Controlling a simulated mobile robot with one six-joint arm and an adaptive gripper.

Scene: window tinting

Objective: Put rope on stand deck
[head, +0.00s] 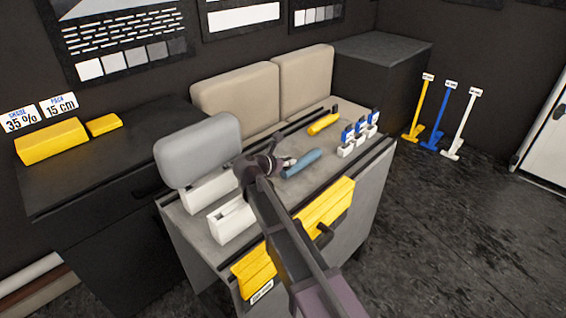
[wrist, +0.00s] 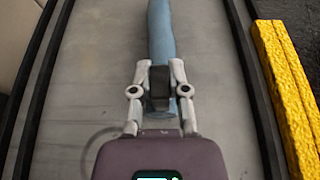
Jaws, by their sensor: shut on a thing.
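A blue, rounded, rope-like roll (head: 303,163) is at the middle of the stand's grey deck (head: 262,199). My gripper (head: 285,162) is shut on its near end, around a dark block there. In the wrist view, the blue roll (wrist: 161,35) runs straight away from my gripper (wrist: 160,84), with the fingers on both sides of the dark block. The roll is over the deck (wrist: 95,75), on it or just above; I cannot tell which. A yellow roll (head: 322,124) with a dark end lies farther back on the deck.
White holders (head: 229,219) and a grey headrest-like pad (head: 198,150) stand left of my gripper. Small white holders with blue tops (head: 346,150) stand at right. Dark rails edge the deck. A yellow block (head: 322,204) is on the front. Bare deck lies around the roll.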

